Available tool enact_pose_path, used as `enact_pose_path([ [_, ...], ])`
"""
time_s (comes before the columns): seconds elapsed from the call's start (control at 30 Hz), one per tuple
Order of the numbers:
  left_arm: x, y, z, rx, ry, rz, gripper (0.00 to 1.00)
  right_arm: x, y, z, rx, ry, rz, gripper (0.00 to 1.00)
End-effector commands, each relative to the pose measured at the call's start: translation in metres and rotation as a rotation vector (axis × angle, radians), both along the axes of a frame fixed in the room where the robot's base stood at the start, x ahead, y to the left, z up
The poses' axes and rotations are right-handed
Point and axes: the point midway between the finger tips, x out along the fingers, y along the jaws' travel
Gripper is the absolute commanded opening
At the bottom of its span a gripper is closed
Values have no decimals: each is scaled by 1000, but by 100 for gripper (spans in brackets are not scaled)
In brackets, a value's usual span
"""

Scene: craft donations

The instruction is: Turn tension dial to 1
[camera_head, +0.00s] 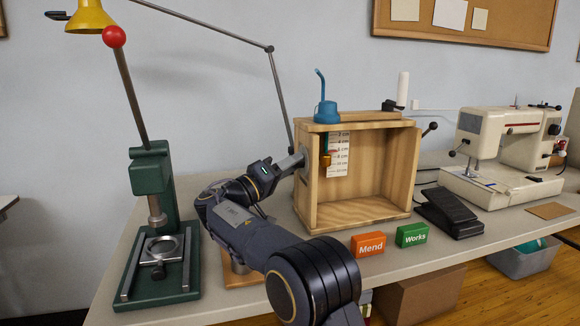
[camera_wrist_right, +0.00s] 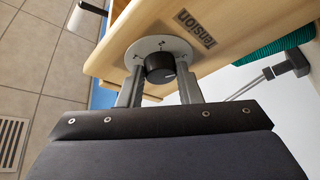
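The tension dial is a black round knob (camera_wrist_right: 160,67) on a grey round plate, fixed to the wooden side panel (camera_wrist_right: 225,30) of an open-fronted box. A small pale mark shows on the knob, too small to read. My right gripper (camera_wrist_right: 161,80) has its two fingers spread on either side of the knob, with what look like thin gaps. In the head view my right gripper (camera_head: 302,158) is at the box's left side, covering most of the dial. My left gripper is not in view.
The wooden box (camera_head: 360,212) stands on the table (camera_head: 220,305). A green press (camera_head: 150,170) stands left of my arm. Orange Mend (camera_head: 369,244) and green Works (camera_head: 411,235) blocks sit in front of the box. A black pedal (camera_head: 452,215) and sewing machine (camera_head: 505,135) are to the right.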

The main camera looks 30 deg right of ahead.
Motion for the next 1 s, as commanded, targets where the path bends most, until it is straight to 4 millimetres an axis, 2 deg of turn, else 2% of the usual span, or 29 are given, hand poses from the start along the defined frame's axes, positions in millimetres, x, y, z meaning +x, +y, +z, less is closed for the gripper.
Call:
enact_pose_path([
  [0.03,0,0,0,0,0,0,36,0,0,0,0,0,0,22],
  [0.13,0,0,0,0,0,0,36,0,0,0,0,0,0,9],
  [0.47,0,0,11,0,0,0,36,0,1,3,11,50,2,9],
  [0.67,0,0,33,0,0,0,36,-1,1,7,41,167,1,9],
  [1.0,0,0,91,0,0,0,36,-2,1,14,113,471,1,9],
])
